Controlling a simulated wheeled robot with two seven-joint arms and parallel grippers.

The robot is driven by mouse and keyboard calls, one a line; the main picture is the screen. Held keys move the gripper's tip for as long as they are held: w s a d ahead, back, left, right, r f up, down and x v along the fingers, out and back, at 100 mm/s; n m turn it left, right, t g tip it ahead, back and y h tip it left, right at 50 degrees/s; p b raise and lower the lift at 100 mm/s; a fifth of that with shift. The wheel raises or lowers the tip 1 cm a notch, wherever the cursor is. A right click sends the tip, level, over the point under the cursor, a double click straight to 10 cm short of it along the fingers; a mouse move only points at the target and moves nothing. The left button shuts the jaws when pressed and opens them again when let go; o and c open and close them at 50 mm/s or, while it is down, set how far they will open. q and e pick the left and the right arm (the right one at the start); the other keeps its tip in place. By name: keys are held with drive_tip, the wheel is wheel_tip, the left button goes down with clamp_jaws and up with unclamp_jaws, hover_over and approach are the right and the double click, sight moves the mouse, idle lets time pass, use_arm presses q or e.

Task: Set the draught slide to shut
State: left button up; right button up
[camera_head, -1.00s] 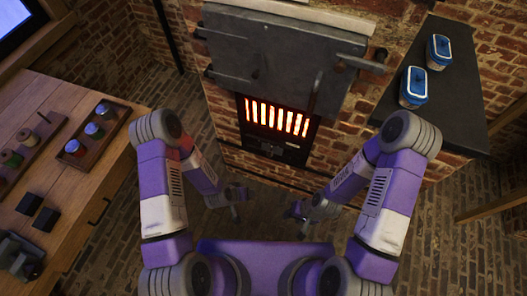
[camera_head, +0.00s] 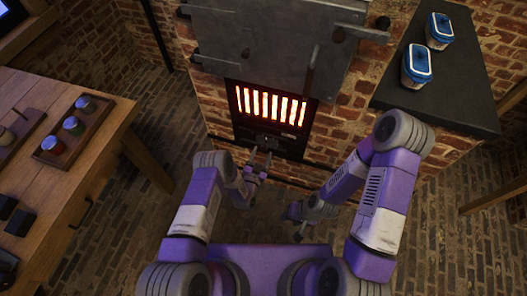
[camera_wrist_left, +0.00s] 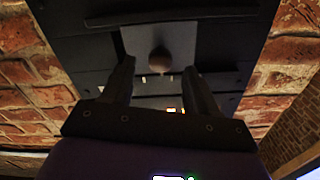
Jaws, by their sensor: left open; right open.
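The draught slide (camera_head: 267,141) is a small plate on the dark furnace front, just below the glowing grate. In the left wrist view it shows as a grey plate (camera_wrist_left: 178,38) with a round knob (camera_wrist_left: 159,60). My left gripper (camera_head: 260,160) is open in front of and just below the slide. In the left wrist view its two fingers (camera_wrist_left: 159,70) stand either side of the knob, with visible gaps; contact cannot be told. My right gripper (camera_head: 296,214) is open and empty, lower and away from the furnace. The slide's setting cannot be read.
The glowing grate (camera_head: 270,106) is above the slide, under a big grey door (camera_head: 265,40) with a handle. A dark counter (camera_head: 455,98) at right holds two blue-lidded containers. A wooden table (camera_head: 95,165) with jars in a tray stands at left.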

sight(264, 149)
use_arm(q)
drive_tip(key=shift+b+x, duration=0.4)
drive_tip(key=shift+x, duration=1.1)
clamp_jaws()
